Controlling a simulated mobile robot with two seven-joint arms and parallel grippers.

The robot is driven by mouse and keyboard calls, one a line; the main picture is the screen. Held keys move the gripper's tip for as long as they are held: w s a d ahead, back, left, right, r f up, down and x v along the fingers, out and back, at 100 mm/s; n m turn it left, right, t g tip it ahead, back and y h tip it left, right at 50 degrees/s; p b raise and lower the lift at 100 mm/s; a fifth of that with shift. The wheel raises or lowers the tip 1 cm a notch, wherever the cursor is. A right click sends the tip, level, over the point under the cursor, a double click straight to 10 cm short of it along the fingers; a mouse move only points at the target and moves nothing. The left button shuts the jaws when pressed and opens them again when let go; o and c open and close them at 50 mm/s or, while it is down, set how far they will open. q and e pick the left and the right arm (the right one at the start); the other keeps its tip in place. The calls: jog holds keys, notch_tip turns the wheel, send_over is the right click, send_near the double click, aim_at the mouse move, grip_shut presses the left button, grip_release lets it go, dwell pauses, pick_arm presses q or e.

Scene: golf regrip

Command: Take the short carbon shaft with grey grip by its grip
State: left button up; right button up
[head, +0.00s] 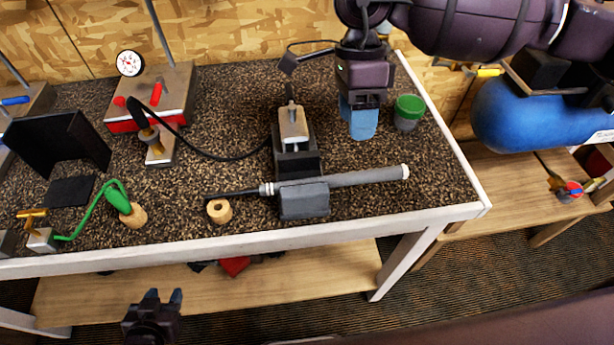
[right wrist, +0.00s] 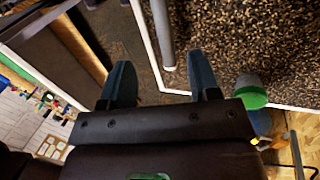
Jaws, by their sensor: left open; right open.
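The short carbon shaft with grey grip lies across the bench near its front edge. Its grey grip (head: 365,178) points right and ends in a pale cap; its dark thin shaft (head: 235,191) points left. The middle rests at a grey clamp block (head: 304,203). My right gripper (head: 360,125) is open and empty, above the bench behind the grip and apart from it. In the right wrist view the grip (right wrist: 162,35) shows beyond and between the open fingers (right wrist: 160,82). My left gripper (head: 164,295) is open and empty, in front of the bench at lower left.
A green-lidded jar (head: 408,112) stands right of my right gripper. A wooden ring (head: 219,211) lies by the dark shaft end. A vise (head: 294,130) stands behind the clamp block. A gauge stand (head: 150,95) and green hose (head: 110,200) fill the left. Bench right of the grip is clear.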

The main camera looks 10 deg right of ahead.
send_over(359, 172)
jog(key=w+a, duration=0.1)
notch_tip(359, 172, down, 5)
jog(key=shift+w+r, duration=0.1)
jog(key=shift+w, duration=0.05)
jog(key=x, duration=0.2)
jog(key=d+x, duration=0.1)
jog(key=x, duration=0.1)
jog(key=shift+f, duration=0.45)
jog(key=shift+a+f, duration=0.1)
jog(key=shift+f, duration=0.25)
grip_shut()
